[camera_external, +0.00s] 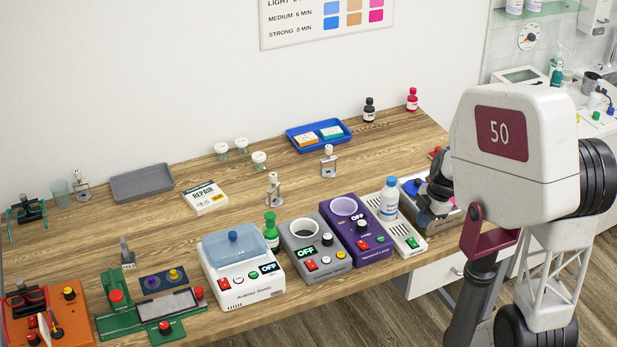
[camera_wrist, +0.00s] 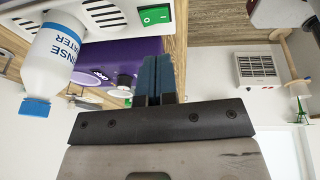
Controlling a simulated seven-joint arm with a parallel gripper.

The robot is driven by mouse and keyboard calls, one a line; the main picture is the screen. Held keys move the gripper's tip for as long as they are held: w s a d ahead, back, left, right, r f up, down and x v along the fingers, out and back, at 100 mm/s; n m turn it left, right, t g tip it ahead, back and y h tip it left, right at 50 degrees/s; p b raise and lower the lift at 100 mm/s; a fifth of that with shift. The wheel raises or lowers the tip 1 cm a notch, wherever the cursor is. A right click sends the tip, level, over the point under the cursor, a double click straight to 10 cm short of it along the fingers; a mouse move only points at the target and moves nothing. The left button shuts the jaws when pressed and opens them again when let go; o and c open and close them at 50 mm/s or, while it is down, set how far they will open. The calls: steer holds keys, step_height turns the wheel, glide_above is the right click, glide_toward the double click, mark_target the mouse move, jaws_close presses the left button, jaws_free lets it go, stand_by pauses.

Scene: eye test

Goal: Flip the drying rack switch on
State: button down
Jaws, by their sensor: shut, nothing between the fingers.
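The drying rack looks to be the white slotted unit (camera_external: 400,232) at the right end of the row of devices, near the table's front edge. Its green rocker switch (camera_external: 412,242) is at its front end. In the wrist view the switch (camera_wrist: 155,15) shows lit green with white marks, just beyond my fingertips; which side is pressed I cannot tell. A white bottle with a blue cap (camera_external: 389,198) stands on the rack; its label shows in the wrist view (camera_wrist: 62,50). My gripper (camera_external: 425,216) is shut and empty, right of the rack; its blue fingers (camera_wrist: 158,75) are together, apart from the switch.
A purple device (camera_external: 350,228) with an OFF display stands left of the rack. Beyond it are a grey device (camera_external: 312,247) and a white one with a blue lid (camera_external: 240,270). The table's middle is fairly clear.

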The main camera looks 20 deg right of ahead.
steer(key=v, duration=0.6)
steer(key=shift+s+d+r, duration=0.15)
steer(key=shift+s+r, duration=0.15)
steer(key=shift+r, duration=0.05)
steer(key=s+a+r+m+h, duration=0.1)
steer(key=s+a+r+m, duration=0.2)
steer(key=m, duration=0.6)
steer(key=s+a+r+m+t+h, duration=0.1)
steer(key=s+a+r+m+h, duration=0.1)
steer(key=s+a+m, duration=0.4)
steer(key=r+m, duration=0.1)
steer(key=m, duration=0.2)
steer(key=shift+s+t, duration=0.25)
steer(key=shift+t, duration=0.05)
stand_by(1.9)
